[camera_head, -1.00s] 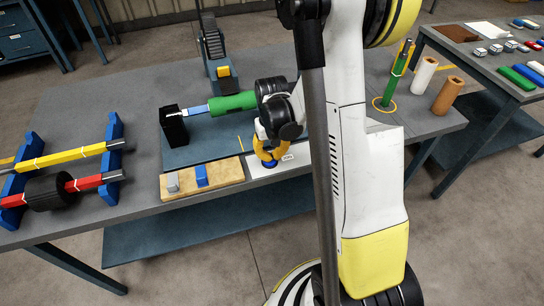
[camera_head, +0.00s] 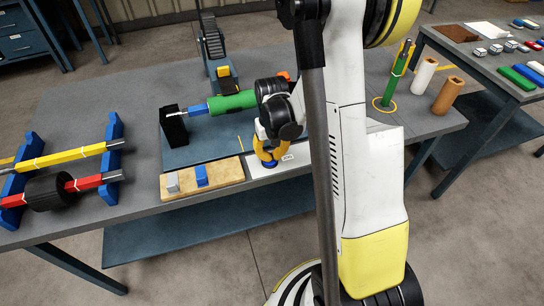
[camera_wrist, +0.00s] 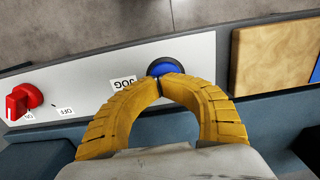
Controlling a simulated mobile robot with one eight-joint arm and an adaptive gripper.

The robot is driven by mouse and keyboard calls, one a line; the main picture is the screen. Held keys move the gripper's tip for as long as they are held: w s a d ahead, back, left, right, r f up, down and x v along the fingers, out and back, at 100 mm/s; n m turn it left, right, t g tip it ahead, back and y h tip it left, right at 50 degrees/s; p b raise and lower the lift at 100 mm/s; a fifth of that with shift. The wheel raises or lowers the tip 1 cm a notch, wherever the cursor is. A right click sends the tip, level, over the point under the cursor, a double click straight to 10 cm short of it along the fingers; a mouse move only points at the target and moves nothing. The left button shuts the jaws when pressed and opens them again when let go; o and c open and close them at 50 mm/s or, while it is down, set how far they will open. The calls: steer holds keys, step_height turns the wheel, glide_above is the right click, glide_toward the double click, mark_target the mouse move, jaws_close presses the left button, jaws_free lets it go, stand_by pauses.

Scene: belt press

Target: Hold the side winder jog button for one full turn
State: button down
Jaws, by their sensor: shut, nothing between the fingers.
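The blue jog button (camera_wrist: 165,66) sits in a dark ring on the white panel beside an upside-down JOG label (camera_wrist: 123,83). My gripper (camera_wrist: 161,79) has its two yellow fingers shut with tips together, at the button and covering its near part. How deep the button is pressed cannot be told. In the head view my gripper (camera_head: 270,160) points down onto the panel (camera_head: 291,159), with blue below its tips. The winder's green roll (camera_head: 232,101) lies between a black block (camera_head: 174,126) and my arm, with a blue shaft end (camera_head: 197,110) showing.
A red switch (camera_wrist: 22,101) with ON and OFF labels is on the same panel. A wooden board (camera_wrist: 268,58) adjoins the panel. A black belt stand with a yellow block (camera_head: 227,85) is behind the roll. My arm hides the winder's right end.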

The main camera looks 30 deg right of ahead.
stand_by(0.4)
step_height(320, 180, up, 14)
steer(key=p, duration=0.6)
steer(key=shift+p, duration=0.4)
steer(key=shift+d, duration=0.1)
stand_by(1.0)
